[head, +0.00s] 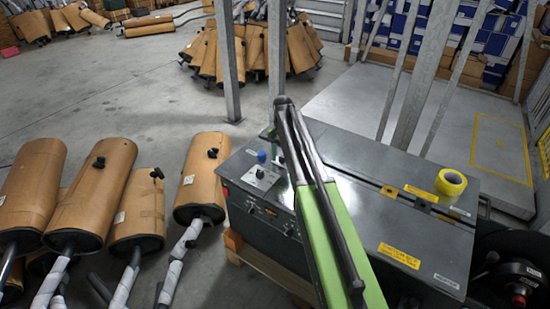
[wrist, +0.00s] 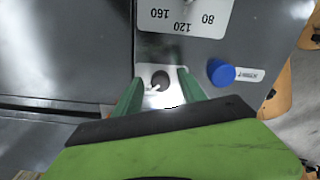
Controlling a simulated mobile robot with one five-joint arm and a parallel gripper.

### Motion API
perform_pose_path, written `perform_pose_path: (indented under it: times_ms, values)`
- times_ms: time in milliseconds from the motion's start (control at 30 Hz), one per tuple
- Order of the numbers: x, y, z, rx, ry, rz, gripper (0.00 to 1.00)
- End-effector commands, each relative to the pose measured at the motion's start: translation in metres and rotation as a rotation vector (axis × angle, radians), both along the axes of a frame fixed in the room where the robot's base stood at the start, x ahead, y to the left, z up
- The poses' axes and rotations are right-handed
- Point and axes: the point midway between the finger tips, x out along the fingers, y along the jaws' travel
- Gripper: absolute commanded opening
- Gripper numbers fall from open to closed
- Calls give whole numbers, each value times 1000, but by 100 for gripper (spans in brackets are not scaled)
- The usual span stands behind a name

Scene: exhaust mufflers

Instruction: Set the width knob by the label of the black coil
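In the wrist view a dark round knob (wrist: 160,80) with a pale pointer mark sits on a bright metal plate. My gripper (wrist: 160,76) has its two green fingers on either side of it, open, with gaps showing. A scale plate (wrist: 185,15) reads 160, 120 and 80, upside down in this view. In the head view the control panel (head: 255,178) is on the grey machine, and my arm hides most of my gripper. A black coil (head: 500,243) stands at the lower right, partly cut off. Any label on it is too small to read.
A blue knob (wrist: 221,72) is close to the right finger, with a small label beside it. A yellow tape roll (head: 451,182) lies on the machine top (head: 365,200). Metal posts (head: 228,60) rise behind the machine.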

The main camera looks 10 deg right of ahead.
Motion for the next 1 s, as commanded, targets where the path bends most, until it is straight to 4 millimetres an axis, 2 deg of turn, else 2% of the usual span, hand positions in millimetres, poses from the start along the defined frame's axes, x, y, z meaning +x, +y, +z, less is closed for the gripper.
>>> perform_pose_path:
  times_ms: [167,367,1000]
  values:
    - [0,0,2,0,0,1,48]
    - [0,1,21,1,0,1,48]
    - [0,0,160,0,0,0,48]
